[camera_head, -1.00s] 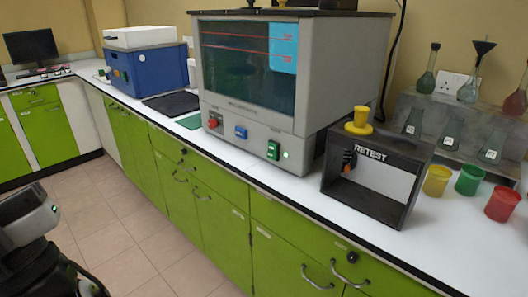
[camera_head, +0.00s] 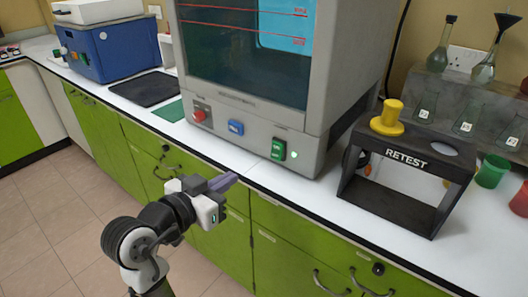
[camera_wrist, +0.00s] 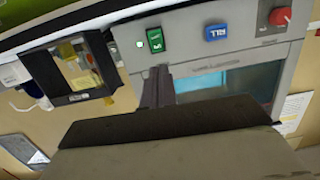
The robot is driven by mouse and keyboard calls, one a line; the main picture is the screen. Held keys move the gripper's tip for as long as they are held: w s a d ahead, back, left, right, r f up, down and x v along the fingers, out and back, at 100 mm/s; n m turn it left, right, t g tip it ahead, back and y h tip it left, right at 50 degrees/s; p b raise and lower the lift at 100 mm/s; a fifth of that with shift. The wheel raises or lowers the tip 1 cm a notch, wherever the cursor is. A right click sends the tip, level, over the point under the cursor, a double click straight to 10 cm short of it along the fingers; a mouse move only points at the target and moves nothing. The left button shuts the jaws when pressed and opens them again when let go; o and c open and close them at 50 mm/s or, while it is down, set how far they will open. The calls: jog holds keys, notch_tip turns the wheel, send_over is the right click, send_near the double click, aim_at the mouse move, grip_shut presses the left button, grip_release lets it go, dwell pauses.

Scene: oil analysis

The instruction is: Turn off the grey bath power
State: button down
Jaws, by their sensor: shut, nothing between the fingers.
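The grey bath (camera_head: 250,60) stands on the white counter, with a dark glass window above its front control panel. The panel carries a red knob (camera_head: 199,114), a blue button (camera_head: 236,127) and a green power switch (camera_head: 278,148) with a lit white-green lamp (camera_head: 294,154) beside it. The switch also shows in the wrist view (camera_wrist: 155,40), with the lamp to its left. My gripper (camera_head: 232,180) is shut and empty, in front of the counter edge, below and left of the switch and apart from it. Its fingers (camera_wrist: 156,75) appear just below the switch in the wrist view.
Coloured cups and flasks stand farther right. A blue box (camera_head: 112,50) and a dark mat (camera_head: 143,88) are left. Green cabinets with handles run below the counter edge.

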aim_at(276, 155)
jog(key=shift+s+d+f, duration=0.1)
jog(key=shift+d+f, duration=0.15)
jog(key=p+x, duration=0.3)
jog(key=x, duration=1.1)
jog(key=shift+s+d+f, duration=0.1)
jog(key=shift+d, duration=0.05)
jog(key=b, duration=0.1)
jog(key=f+b, duration=0.1)
jog(key=b, duration=0.1)
jog(key=shift+w+d+h, duration=0.15)
jog(key=shift+w+h, duration=0.05)
jog(key=shift+h, duration=0.2)
jog(key=t+b, duration=0.1)
jog(key=b, duration=0.2)
jog(key=t+h+b, duration=0.1)
jog(key=b, duration=0.3)
jog(key=shift+w+d+f+h, duration=0.2)
jog(key=shift+h, duration=0.1)
jog(key=shift+r+p, duration=0.3)
jog(key=shift+r, duration=0.1)
